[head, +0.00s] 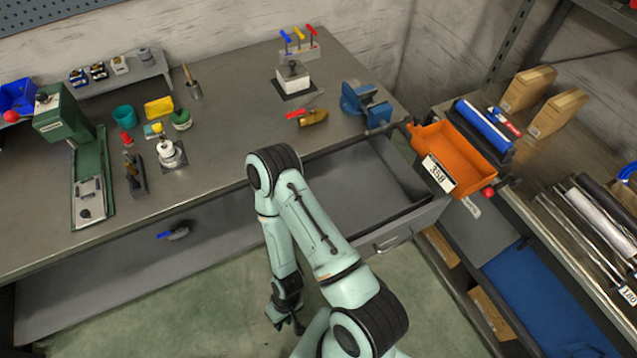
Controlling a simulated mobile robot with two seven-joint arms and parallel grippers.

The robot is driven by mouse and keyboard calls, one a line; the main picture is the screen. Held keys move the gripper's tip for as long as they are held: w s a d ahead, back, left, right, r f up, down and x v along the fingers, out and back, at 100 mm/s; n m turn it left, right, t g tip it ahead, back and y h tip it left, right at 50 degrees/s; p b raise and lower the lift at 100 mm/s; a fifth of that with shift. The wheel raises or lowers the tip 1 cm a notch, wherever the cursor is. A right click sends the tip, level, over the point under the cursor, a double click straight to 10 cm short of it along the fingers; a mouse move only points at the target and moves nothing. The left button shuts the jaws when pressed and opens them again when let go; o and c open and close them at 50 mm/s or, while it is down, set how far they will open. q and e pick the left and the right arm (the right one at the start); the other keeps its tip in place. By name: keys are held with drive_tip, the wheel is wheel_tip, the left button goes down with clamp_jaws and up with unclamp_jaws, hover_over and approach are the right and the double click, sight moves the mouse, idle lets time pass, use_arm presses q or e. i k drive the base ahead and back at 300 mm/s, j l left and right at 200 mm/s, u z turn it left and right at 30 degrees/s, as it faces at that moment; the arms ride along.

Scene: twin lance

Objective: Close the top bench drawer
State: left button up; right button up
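The bench drawer (412,224) is pulled out from under the front edge of the workbench (225,130). Its grey interior shows to the right of my arm, and its front carries a metal handle (393,243). My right arm crosses in front of the drawer and hides part of it. My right gripper (286,321) hangs low over the green floor, left of the handle and apart from it. It is small and dark, so its opening is unclear. I see nothing held in it. My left gripper is out of view.
A blue-handled tool (174,233) lies in the grey space below the bench top at left. An orange bin (462,147) stands right of the drawer, beside a rack with rods (590,235). A blue vise (366,103) sits on the bench. Floor (185,320) at lower left is clear.

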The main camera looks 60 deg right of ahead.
sight(377, 201)
drive_tip(key=z, duration=2.85)
